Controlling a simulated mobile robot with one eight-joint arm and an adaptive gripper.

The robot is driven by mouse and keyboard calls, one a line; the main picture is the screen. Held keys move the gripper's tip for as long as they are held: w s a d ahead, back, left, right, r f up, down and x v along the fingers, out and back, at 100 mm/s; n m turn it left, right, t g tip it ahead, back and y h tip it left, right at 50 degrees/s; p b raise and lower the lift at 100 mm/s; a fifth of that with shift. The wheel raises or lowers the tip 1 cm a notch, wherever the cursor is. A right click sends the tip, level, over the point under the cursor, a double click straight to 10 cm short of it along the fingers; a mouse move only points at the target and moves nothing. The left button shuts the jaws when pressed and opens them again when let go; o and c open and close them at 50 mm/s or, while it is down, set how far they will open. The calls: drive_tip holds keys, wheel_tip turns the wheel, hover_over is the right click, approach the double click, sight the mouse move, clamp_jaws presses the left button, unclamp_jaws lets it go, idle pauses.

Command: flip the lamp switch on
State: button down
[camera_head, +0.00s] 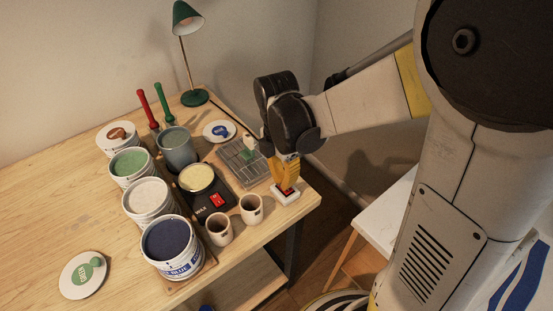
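The green desk lamp (188,18) stands at the back of the wooden table, its shade tilted down. I see no glow beneath it. A small white switch box (287,198) with a red top lies near the table's right front corner. My gripper (286,186) points down right over this box, its yellow fingers at the red part. The fingers hide part of the switch, and I cannot tell whether they touch it. The fingers look close together, but their gap is not clear from this angle.
A black scale (213,206) with a red panel stands left of the switch box. Two small cups (251,208) (219,229) stand in front. A grey sectioned tray (240,161) lies behind. Several paint tubs stand further left. The table's left side is mostly clear.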

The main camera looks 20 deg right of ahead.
drive_tip(key=shift+f, duration=0.9)
drive_tip(key=shift+s, duration=0.1)
